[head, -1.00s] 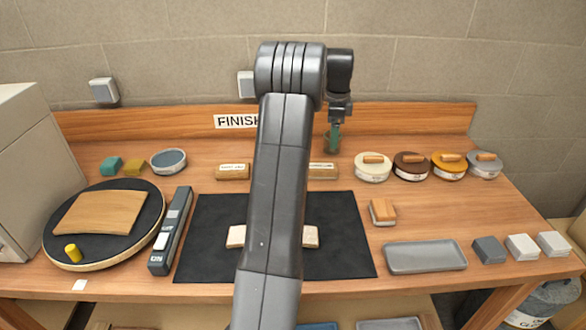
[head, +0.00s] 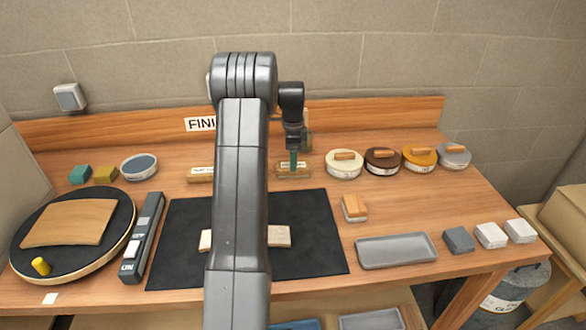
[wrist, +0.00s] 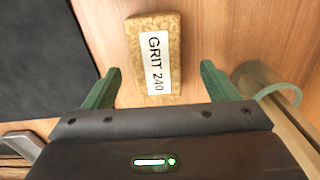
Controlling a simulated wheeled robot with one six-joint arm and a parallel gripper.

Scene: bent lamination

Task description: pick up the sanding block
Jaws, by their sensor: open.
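A cork-brown sanding block (wrist: 153,90) with a white label reading GRIT 240 lies flat on the wooden bench in the wrist view. In the head view this block (head: 293,175) is at the back of the bench, partly hidden by my gripper (head: 293,163). My gripper (wrist: 160,70) is open, with one green finger to each side of the block in the wrist view and gaps on both sides. Its height over the block is hard to tell. A second labelled cork-brown block (head: 200,175) lies to the left.
A glass jar (wrist: 265,85) stands close to the right finger. A black mat (head: 320,245) lies in front of the blocks. Several round tins (head: 343,168) stand to the right. A wood-topped block (head: 354,207) and a grey tray (head: 396,251) are at the front right.

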